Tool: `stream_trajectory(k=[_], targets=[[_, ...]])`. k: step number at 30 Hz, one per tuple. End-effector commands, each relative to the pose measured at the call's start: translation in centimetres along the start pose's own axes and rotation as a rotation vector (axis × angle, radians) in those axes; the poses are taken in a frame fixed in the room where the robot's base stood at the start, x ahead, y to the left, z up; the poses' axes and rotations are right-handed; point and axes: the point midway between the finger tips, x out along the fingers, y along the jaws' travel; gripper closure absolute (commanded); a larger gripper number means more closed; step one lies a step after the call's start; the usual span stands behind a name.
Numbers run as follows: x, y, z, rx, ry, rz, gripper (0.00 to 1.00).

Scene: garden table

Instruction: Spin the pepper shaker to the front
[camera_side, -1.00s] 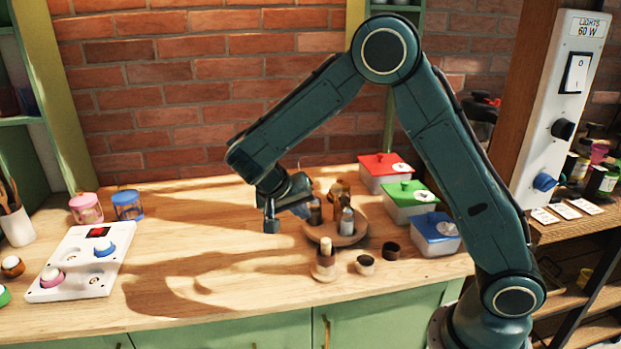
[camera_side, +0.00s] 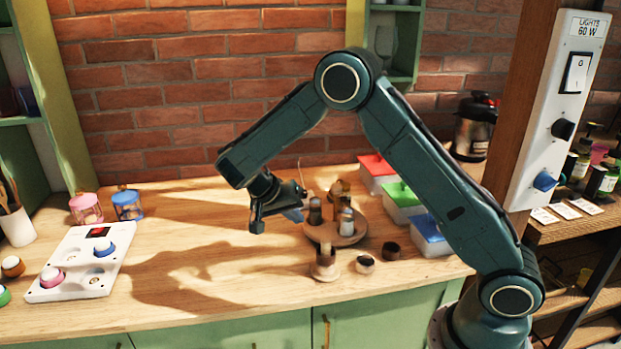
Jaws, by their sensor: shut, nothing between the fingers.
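The round wooden turntable (camera_side: 358,236) stands on the counter, right of the middle. It carries several small containers: a dark one with a pale top (camera_side: 315,212) at the left, a grey one with a white top (camera_side: 346,222) at the front right, and brown ones (camera_side: 340,189) at the back. I cannot tell for sure which is the pepper shaker. My gripper (camera_side: 257,226) is shut and empty. It hangs above the counter left of the turntable, apart from the containers.
A small wooden stand (camera_side: 325,268) and two little cups (camera_side: 365,265) (camera_side: 391,252) sit in front of the turntable. Lidded boxes with red (camera_side: 377,166), green (camera_side: 401,195) and blue (camera_side: 428,230) tops stand to its right. A white button panel (camera_side: 75,275) lies at the left. The counter between is clear.

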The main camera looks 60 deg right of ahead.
Motion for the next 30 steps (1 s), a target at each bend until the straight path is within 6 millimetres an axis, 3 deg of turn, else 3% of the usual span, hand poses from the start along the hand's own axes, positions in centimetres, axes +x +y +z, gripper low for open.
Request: stream_trajectory(k=[15,22,30], targets=[[7.9,0.1,0.1,0.0,-0.003,0.003,1.0],[8.9,2.3,0.0,0.001,-0.001,0.002,1.0],[9.5,3.5,0.0,0.001,-0.001,0.0,1.0]])
